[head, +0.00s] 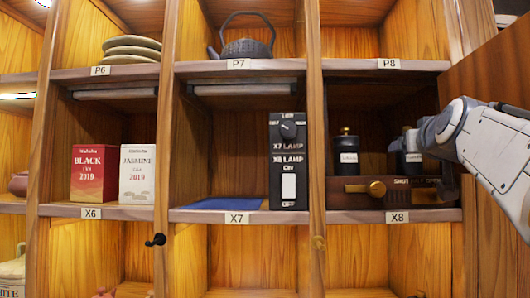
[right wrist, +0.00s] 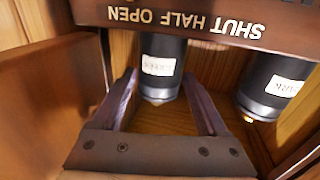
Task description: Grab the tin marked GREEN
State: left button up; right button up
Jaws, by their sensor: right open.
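Two dark tins with white labels stand in the X8 compartment, a left tin (head: 346,152) and a right tin (head: 410,160) partly hidden by my right arm. The right wrist view is upside down. There, one tin (right wrist: 162,52) stands in line with the gap between my right gripper's fingers (right wrist: 160,82); its small label looks like GREEN but is blurred. The other tin (right wrist: 272,85) is outside the fingers, its label not clearly readable. My right gripper is open and not closed on anything. My left gripper is not in view.
A black switch box (head: 288,160) stands in X7. BLACK (head: 94,173) and JASMINE (head: 137,174) boxes are in X6.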

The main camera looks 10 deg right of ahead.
jog(key=p+x, duration=0.2)
jog(key=x, duration=0.3)
jog(key=shift+w+r, duration=0.1)
jog(key=shift+w+d, duration=0.15)
jog(key=shift+w, duration=0.1)
jog(key=shift+c, duration=0.3)
jog(key=c, duration=1)
jog(key=shift+p, duration=0.3)
